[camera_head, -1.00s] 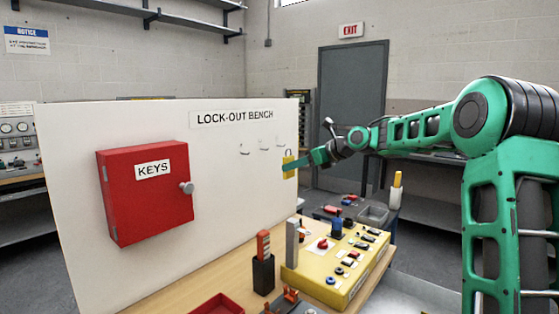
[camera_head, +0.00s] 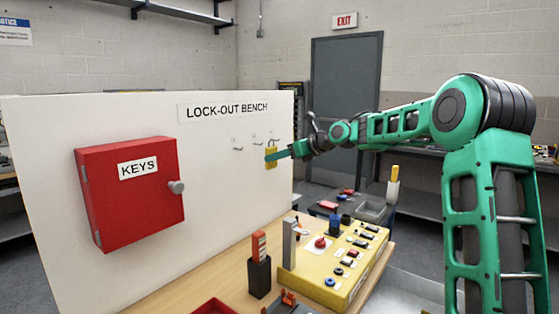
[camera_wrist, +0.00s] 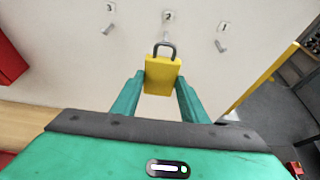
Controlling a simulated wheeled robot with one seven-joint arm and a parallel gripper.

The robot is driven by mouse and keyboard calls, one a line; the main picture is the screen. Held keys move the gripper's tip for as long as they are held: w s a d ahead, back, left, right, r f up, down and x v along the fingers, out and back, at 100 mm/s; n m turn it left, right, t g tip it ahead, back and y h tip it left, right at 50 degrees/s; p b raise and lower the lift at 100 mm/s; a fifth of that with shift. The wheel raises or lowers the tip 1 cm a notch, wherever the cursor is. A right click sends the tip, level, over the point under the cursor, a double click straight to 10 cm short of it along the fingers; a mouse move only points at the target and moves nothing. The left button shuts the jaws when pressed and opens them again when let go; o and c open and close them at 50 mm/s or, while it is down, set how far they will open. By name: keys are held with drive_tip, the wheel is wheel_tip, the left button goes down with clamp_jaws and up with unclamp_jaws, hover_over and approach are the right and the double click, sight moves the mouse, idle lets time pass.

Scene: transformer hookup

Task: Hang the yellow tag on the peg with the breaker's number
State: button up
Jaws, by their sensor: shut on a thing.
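My gripper (camera_wrist: 160,92) is shut on the yellow tag (camera_wrist: 162,75), a block with a dark looped shackle on top. In the head view the tag (camera_head: 271,160) is upright in front of the white board, below the right part of the peg row. In the wrist view three small pegs stick out of the board, labelled 3 at left, 2 in the middle and 1 at right: peg 3 (camera_wrist: 107,28), peg 2 (camera_wrist: 168,32) and peg 1 (camera_wrist: 221,45). The shackle appears just below peg 2; I cannot tell the depth gap. The breaker's number is not readable.
The white lock-out board (camera_head: 215,215) carries a red KEYS box (camera_head: 130,205) to the left of the pegs. Below on the wooden bench stand a yellow control panel (camera_head: 335,265) and a black holder with a red item (camera_head: 260,275). Space around the tag looks clear.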

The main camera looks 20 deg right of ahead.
drive_tip(key=r+x, duration=0.1)
drive_tip(key=x, duration=0.5)
drive_tip(key=shift+w+a, duration=0.25)
drive_tip(key=shift+w, duration=0.15)
idle(0.5)
drive_tip(key=shift+f, duration=0.15)
idle(0.5)
drive_tip(key=o, duration=1.1)
